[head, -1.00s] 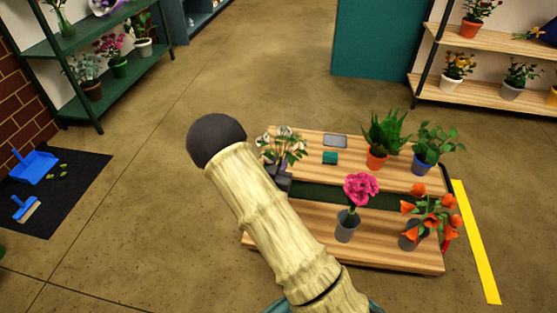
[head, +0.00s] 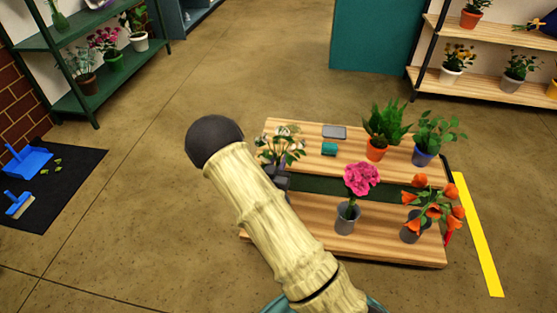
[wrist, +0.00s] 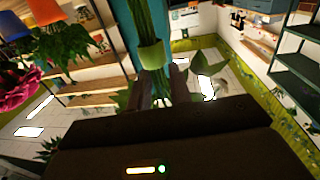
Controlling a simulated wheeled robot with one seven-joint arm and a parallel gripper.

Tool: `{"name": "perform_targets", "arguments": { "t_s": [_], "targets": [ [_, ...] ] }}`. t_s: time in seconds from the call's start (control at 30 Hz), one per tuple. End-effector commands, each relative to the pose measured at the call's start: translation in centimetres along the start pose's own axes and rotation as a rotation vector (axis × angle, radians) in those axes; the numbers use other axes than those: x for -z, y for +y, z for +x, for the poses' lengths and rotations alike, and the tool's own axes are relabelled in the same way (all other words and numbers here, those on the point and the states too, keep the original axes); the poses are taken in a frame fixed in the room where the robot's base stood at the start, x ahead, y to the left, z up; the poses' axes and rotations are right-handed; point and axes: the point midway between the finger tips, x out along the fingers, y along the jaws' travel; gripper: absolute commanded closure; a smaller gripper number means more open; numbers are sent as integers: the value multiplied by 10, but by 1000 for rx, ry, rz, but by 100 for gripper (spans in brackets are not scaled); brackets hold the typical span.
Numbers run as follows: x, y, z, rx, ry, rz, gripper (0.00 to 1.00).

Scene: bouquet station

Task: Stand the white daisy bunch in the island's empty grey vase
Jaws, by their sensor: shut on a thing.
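The white daisy bunch (head: 283,147) is upright at the left end of the wooden island, its white heads showing just past my arm. My gripper (head: 279,181) is a dark shape below the flowers, partly behind my arm. In the wrist view the bunch's green stems (wrist: 143,18) with a pale green band (wrist: 151,56) run between the fingers of my gripper (wrist: 154,92), which is shut on them. No empty grey vase can be made out; my arm hides part of the island's left side. Whether the stem ends touch anything cannot be seen.
The island (head: 390,250) holds a pink flower in a grey vase (head: 346,218), orange flowers in another grey vase (head: 411,228), and potted plants in an orange pot (head: 376,151) and a blue pot (head: 422,156).

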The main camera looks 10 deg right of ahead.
Motion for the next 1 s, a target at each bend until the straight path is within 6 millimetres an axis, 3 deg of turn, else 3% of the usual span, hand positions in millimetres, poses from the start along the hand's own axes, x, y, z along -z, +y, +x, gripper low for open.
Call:
{"name": "perform_targets", "arguments": {
  "t_s": [1.0],
  "targets": [
    [-68,0,1,-1,2,1,100]
  ]
}}
